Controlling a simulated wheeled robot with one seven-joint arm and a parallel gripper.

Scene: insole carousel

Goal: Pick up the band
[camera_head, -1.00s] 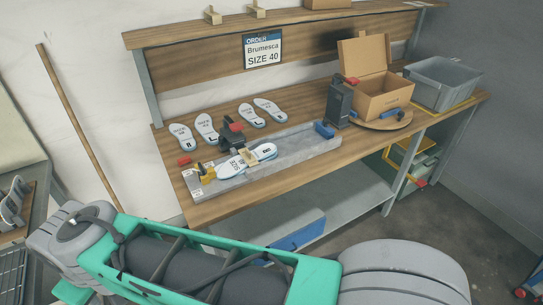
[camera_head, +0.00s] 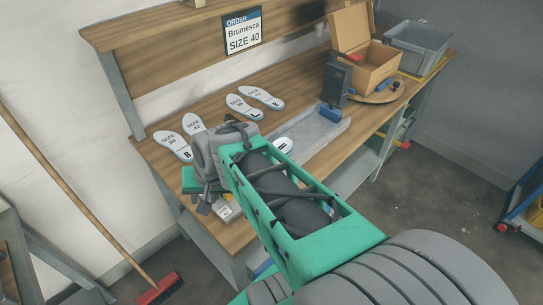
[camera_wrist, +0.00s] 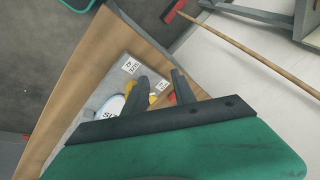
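The band is not visible now; my arm covers the near part of the grey fixture plate (camera_head: 318,130) in the head view. A second ago a tan band showed around the paired insoles on that plate. The toe of an insole on the plate (camera_head: 284,146) shows past my arm. My gripper (camera_head: 206,200) is above the left end of the bench.
Several loose insoles (camera_head: 243,107) lie behind the plate. A black device (camera_head: 338,80), an open cardboard box (camera_head: 370,69) on a round board (camera_head: 383,94), and a grey bin (camera_head: 418,42) stand to the right. A broom (camera_head: 70,195) leans at the left.

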